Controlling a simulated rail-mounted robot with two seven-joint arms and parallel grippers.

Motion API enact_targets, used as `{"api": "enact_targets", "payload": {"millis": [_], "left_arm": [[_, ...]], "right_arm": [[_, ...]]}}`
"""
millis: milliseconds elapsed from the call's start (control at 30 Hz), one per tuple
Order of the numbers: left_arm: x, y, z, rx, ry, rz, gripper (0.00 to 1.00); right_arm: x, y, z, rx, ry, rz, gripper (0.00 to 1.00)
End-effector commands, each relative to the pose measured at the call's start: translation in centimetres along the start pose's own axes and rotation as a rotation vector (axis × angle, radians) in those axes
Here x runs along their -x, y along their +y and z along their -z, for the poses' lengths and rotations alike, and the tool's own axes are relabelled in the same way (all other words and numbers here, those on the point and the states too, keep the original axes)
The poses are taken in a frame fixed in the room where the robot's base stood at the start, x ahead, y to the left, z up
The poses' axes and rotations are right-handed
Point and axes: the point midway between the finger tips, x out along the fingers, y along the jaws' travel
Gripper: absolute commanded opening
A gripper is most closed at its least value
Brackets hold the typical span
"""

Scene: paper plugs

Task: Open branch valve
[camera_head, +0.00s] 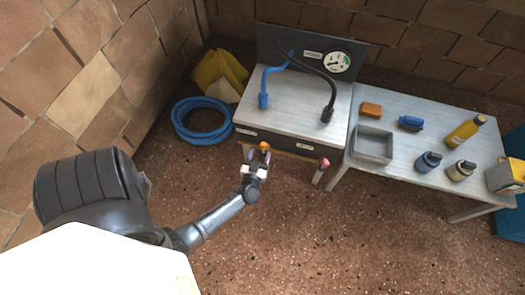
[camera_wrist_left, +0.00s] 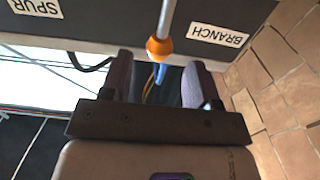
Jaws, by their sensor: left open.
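The branch valve's lever, a pale rod with an orange ball end (camera_head: 264,146), sticks out from the dark front panel of the grey bench. In the left wrist view its orange ball (camera_wrist_left: 158,47) is beside the BRANCH label (camera_wrist_left: 218,36). My left gripper (camera_head: 256,163) is open in front of the bench. In the left wrist view its two fingers (camera_wrist_left: 158,75) stand apart, with the ball between their lines and near the tips. I cannot tell whether they touch it. My right gripper is not in view.
A second lever with a pinkish end (camera_head: 325,163) stands right of my gripper. A SPUR label (camera_wrist_left: 36,8) is on the same panel. A gauge (camera_head: 337,62) and blue and black hoses sit above the bench (camera_head: 290,110). A side table (camera_head: 400,173) holds bottles and a tray.

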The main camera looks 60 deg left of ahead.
Motion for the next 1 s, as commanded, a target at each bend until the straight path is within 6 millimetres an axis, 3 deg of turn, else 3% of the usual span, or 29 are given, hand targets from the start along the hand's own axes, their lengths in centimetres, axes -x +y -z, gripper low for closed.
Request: {"api": "enact_targets", "payload": {"millis": [333, 1000], "left_arm": [[-0.6, 0.0, 0.0, 0.000, 0.001, 0.000, 0.55], [-3.7, 0.1, 0.0, 0.000, 0.001, 0.000, 0.55]], "right_arm": [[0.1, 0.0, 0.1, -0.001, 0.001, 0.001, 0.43], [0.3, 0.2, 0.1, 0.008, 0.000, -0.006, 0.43]]}}
